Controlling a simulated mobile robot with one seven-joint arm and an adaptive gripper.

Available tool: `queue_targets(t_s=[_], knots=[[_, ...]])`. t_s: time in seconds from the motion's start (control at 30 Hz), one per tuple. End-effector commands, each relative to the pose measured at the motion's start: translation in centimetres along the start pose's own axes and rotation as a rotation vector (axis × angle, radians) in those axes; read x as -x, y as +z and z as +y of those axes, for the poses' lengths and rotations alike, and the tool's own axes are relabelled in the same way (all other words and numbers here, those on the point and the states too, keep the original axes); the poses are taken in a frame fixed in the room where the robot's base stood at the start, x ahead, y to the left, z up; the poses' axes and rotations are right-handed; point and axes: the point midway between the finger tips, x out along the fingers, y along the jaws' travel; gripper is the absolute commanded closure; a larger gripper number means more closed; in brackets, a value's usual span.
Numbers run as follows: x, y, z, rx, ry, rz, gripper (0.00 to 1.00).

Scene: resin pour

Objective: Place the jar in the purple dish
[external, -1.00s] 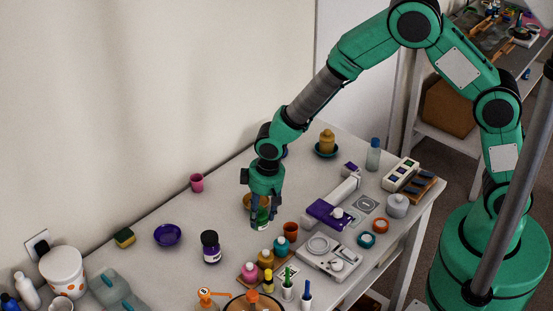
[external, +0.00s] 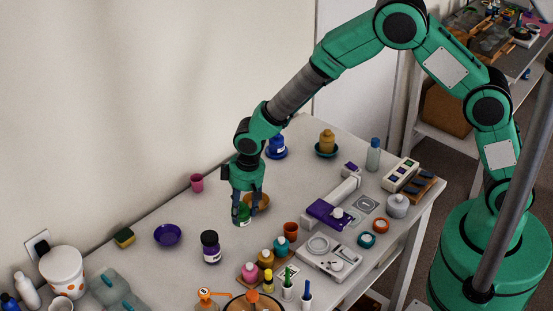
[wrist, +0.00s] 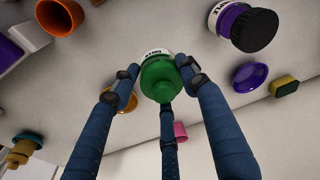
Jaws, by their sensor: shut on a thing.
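My gripper (external: 243,212) is shut on a green jar (external: 242,218) and holds it over the table, left of the orange-brown dish. In the wrist view the fingers close around the green jar (wrist: 158,78), which has a white label. The purple dish (external: 168,235) lies on the table to the left of my gripper and looks empty. It also shows in the wrist view (wrist: 250,77). The fingers hide part of the jar.
A purple jar with a dark lid (external: 210,247) stands between my gripper and the purple dish, nearer the front. A pink cup (external: 197,183) and a yellow-green sponge (external: 124,238) are near the wall. An orange cup (external: 291,230) stands to the right.

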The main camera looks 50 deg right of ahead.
Motion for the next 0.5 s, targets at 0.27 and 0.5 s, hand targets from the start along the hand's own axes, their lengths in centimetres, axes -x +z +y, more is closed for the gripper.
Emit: queue_targets(t_s=[0.27, 0.5], knots=[[0.9, -6.0, -2.7, 0.03, -0.004, 0.0, 0.87], [1.4, -10.6, -5.2, 0.059, -0.008, -0.001, 0.87]])
